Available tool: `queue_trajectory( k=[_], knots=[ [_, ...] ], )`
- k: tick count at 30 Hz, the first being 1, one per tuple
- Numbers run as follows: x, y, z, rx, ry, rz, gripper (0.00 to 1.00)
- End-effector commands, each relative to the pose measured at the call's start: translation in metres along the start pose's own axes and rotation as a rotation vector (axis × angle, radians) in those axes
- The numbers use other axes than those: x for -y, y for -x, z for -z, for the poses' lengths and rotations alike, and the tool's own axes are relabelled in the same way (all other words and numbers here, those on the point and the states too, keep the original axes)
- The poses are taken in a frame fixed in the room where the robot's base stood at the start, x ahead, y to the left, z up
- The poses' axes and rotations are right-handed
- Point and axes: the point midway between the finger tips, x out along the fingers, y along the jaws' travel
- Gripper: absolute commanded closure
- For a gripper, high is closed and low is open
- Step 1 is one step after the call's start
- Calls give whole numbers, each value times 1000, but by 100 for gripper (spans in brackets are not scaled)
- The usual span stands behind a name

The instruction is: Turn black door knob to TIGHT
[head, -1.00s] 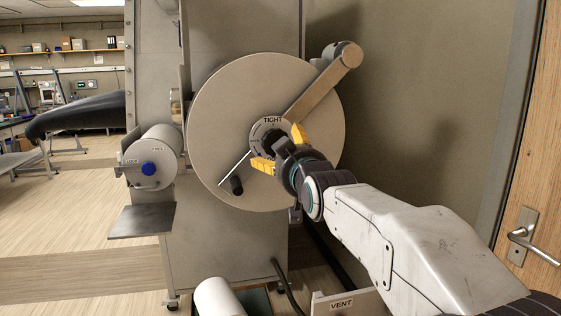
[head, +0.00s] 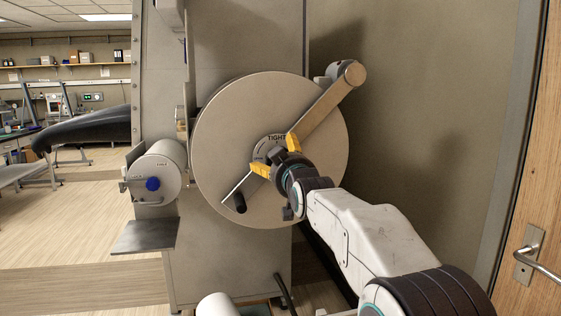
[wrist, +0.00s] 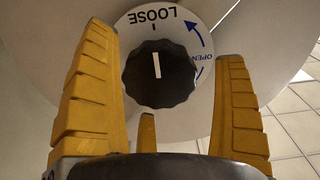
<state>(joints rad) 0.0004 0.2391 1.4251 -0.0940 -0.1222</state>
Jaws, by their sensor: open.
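The black door knob (wrist: 158,74) has a scalloped edge and a white line. In the wrist view the line points up at the tick under the upside-down word LOOSE on the white dial plate (wrist: 190,30). A blue curved arrow marked OPEN is printed beside it. In the head view the dial plate (head: 264,147) shows the word TIGHT at its top, and my gripper hides the knob. My gripper (head: 277,157) is open in front of the round door (head: 225,125). Its yellow fingers stand on either side of the knob in the wrist view, with no clear contact.
A metal bar (head: 325,103) crosses the door to a hinge at upper right. A thin rod with a black handle (head: 240,202) sits lower left. A white cylinder with a blue knob (head: 152,184) and a shelf (head: 145,236) are left. A wooden door (head: 530,200) is right.

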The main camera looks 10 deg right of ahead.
Motion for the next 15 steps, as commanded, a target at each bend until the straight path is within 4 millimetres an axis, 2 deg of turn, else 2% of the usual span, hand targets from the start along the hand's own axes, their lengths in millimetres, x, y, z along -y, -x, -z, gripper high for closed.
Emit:
queue_trajectory(
  k=[7, 15],
  knots=[
    [0, 0, 0, 1, 0, 0, 11],
    [0, 0, 0, 1, 0, 0, 35]
  ],
)
